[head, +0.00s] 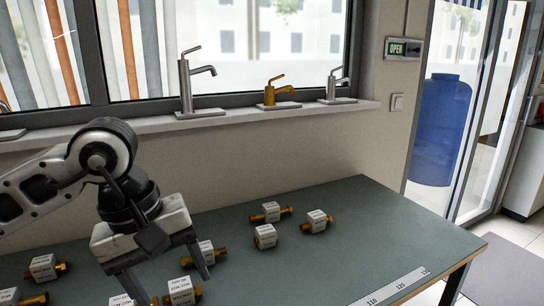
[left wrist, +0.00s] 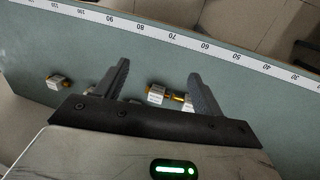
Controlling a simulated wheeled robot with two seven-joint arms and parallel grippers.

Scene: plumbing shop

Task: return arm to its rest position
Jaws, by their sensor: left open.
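My left gripper (head: 168,277) is above the green table (head: 358,229) at the left of the head view, its fingers pointing down and spread apart. In the left wrist view, the left gripper (left wrist: 158,82) shows two dark fingers set wide, with nothing held between them. Brass fittings with white labelled blocks lie on the table beyond and below the fingers; two of these fittings (left wrist: 157,94) show between the fingers in the wrist view. The head view does not show how far above the table the fingertips are. My right gripper is not in view.
Several brass fittings (head: 265,236) with white tags lie on the table. A white ruler strip (head: 395,288) runs along its front edge. Faucets (head: 190,85) stand on the window sill (head: 150,135) behind. A blue tank (head: 440,130) is beyond the glass door. The table's right end is clear.

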